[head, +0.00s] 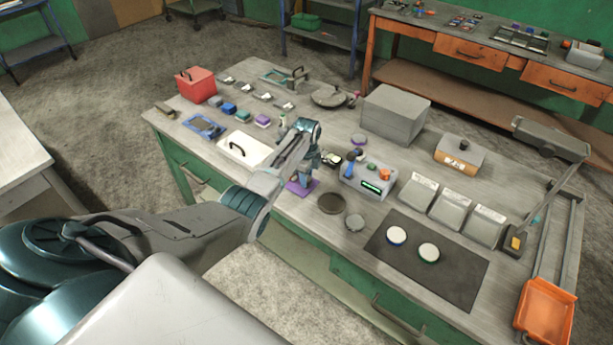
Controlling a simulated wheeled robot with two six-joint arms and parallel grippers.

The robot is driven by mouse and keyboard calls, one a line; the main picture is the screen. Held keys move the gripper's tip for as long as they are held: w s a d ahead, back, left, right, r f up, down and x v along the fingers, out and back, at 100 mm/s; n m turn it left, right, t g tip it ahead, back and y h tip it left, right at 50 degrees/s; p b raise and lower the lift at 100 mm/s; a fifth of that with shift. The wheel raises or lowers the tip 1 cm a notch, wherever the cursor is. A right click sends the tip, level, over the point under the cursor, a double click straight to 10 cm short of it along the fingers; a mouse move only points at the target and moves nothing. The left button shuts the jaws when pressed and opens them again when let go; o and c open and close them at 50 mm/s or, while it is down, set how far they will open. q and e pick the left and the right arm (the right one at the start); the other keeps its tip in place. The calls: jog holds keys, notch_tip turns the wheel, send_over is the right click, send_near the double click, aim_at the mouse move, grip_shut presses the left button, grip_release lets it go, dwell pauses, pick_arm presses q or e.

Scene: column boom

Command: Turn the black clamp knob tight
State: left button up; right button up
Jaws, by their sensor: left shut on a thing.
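My left arm reaches over the bench from the left. Its gripper (308,172) is shut at a small upright fixture on a purple base plate (301,188), near the middle of the bench. The jaws are closed on what seems to be the black clamp knob, which my gripper mostly hides. A small dark round part with pale marks (331,159) shows just right of the gripper; I cannot tell whether it belongs to the fixture. My right gripper is not in view.
A control box (368,180) with coloured buttons stands close right of the gripper. A white board (245,148) lies to the left. A grey box (394,114) stands behind. A black mat (426,259) with two white discs and an orange tray (545,312) are at right.

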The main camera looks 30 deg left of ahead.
pick_arm(q)
jog(key=o, duration=1)
jog(key=shift+r, duration=0.1)
jog(key=shift+r, duration=0.1)
notch_tip(320, 180, up, 11)
jog(key=b, duration=0.3)
jog(key=shift+f, duration=0.2)
